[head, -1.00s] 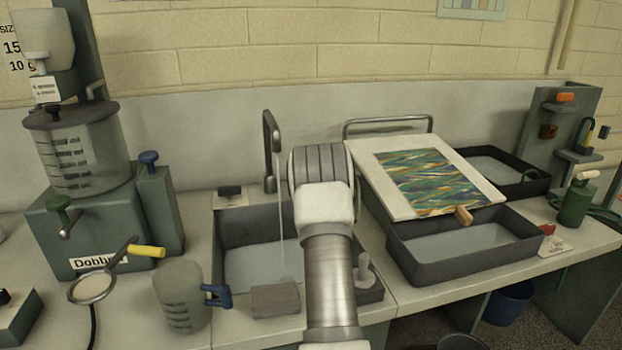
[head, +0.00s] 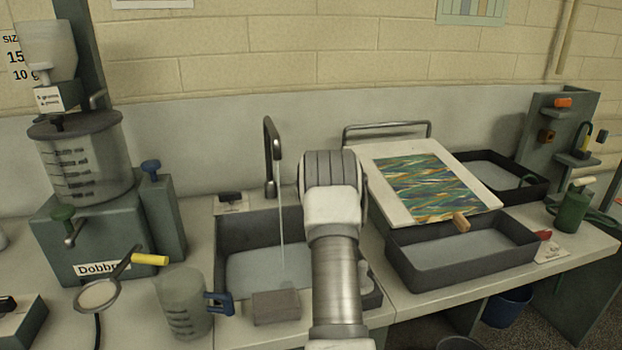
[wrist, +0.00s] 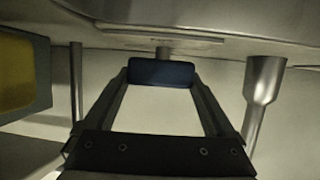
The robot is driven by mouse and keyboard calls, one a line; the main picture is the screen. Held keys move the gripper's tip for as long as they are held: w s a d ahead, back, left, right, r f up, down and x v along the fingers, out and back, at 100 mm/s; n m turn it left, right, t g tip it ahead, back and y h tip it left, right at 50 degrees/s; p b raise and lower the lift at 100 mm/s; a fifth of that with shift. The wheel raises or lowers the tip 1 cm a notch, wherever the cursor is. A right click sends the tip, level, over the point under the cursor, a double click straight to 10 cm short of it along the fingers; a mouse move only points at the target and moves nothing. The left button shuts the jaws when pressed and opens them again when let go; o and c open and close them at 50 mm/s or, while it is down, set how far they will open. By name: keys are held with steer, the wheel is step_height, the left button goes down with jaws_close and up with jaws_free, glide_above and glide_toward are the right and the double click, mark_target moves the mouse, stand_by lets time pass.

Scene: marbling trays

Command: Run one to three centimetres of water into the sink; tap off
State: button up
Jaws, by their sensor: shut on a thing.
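The dark grey sink (head: 232,236) stands left of my arm in the head view, its right part hidden by the arm. A black tap (head: 271,155) rises behind it, and a thin stream of water (head: 281,235) falls from its spout into the sink. A pale, flat water surface (head: 250,268) shows inside; I cannot read its depth. In the wrist view my gripper (wrist: 162,84) is shut on a blue handle (wrist: 160,71) attached to a short metal stem. In the head view the gripper and the handle are hidden behind my arm.
A grey block (head: 276,307) sits at the sink's front edge. A jug with a blue handle (head: 183,303) stands to the left, near a strainer (head: 98,295). A tray (head: 460,278) and a marbled sheet (head: 427,187) on a board lie to the right.

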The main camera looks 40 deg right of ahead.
steer(key=p, duration=0.2)
steer(key=shift+r+n+t+y+p, duration=0.15)
steer(key=shift+n+t+y+p, duration=0.15)
steer(key=shift+n+y, duration=0.1)
steer(key=shift+f, duration=0.2)
steer(key=o, duration=1.1)
steer(key=shift+c, duration=0.2)
steer(key=v, duration=1.7)
steer(key=shift+s+p, duration=0.25)
steer(key=shift+p, duration=0.15)
